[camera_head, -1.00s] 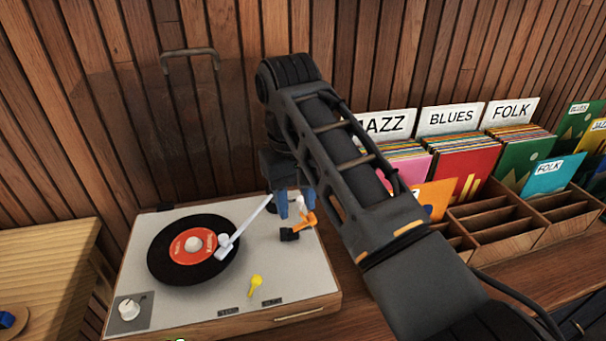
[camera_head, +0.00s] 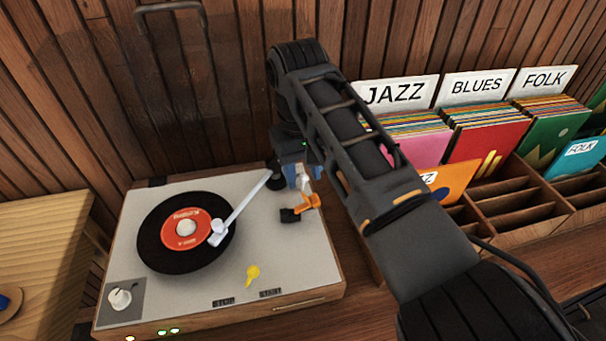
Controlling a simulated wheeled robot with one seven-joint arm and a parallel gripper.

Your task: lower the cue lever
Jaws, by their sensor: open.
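The turntable (camera_head: 200,286) stands on the wooden counter, with a black record with an orange-red label (camera_head: 186,233) on its platter. The white tonearm (camera_head: 243,204) reaches from the back right, its head over the record's right part; I cannot tell if the needle touches. Right of it is a small orange lever (camera_head: 306,203) with a black block (camera_head: 289,215) beside it, which looks like the cue lever. My gripper (camera_head: 298,181) is open, its blue fingers pointing down just behind the orange lever. My arm partly hides this corner, and I cannot tell if they touch.
A yellow piece (camera_head: 252,275) lies on the deck's front, and a white knob (camera_head: 121,298) is at its front left. A raised clear lid with a dark handle (camera_head: 170,8) stands behind. Record bins (camera_head: 512,205) fill the right.

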